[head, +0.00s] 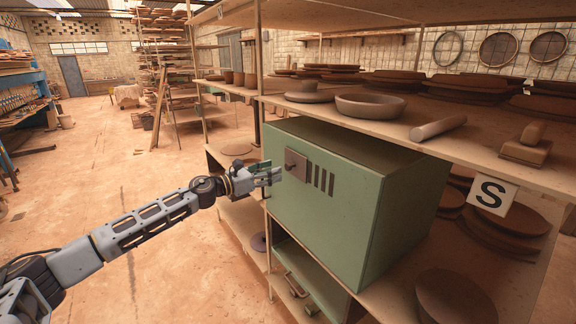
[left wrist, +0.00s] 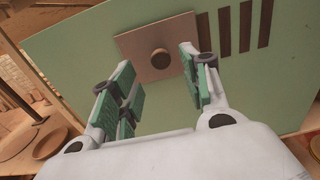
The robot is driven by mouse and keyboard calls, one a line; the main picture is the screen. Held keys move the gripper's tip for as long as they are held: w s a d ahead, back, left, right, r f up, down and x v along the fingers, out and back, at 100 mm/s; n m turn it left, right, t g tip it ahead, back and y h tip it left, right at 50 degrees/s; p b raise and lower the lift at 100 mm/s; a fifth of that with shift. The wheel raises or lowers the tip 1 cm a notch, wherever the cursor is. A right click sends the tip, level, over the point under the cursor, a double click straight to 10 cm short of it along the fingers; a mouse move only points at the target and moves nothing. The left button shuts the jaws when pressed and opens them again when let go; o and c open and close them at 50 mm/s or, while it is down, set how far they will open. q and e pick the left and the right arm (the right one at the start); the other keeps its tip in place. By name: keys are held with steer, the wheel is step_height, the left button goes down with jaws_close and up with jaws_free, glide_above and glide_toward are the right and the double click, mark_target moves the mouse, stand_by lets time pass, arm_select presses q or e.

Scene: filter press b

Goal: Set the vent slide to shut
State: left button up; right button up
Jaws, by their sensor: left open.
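The vent slide (head: 296,165) is a brownish square plate on the front of a green cabinet (head: 345,215), left of several dark vertical slots (head: 322,178). In the left wrist view the slide plate (left wrist: 135,45) carries a round dark knob (left wrist: 161,58). The slots (left wrist: 237,28) show uncovered to its right. My left gripper (head: 275,175) is in front of the slide. In the left wrist view its fingers (left wrist: 160,85) are apart with nothing between them, and the knob shows beyond the gap, nearer the right finger. My right gripper is not seen.
The cabinet stands within a wooden shelf (head: 400,130) holding bowls, plates and a roller (head: 438,128). Below is an open compartment with handled items (head: 293,284).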

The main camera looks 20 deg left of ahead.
mark_target(286, 166)
arm_select(q)
steer(key=shift+p+x, duration=0.9)
steer(key=shift+x, duration=1.25)
steer(key=shift+p+x, duration=0.45)
steer(key=shift+x, duration=1.1)
jaws_close()
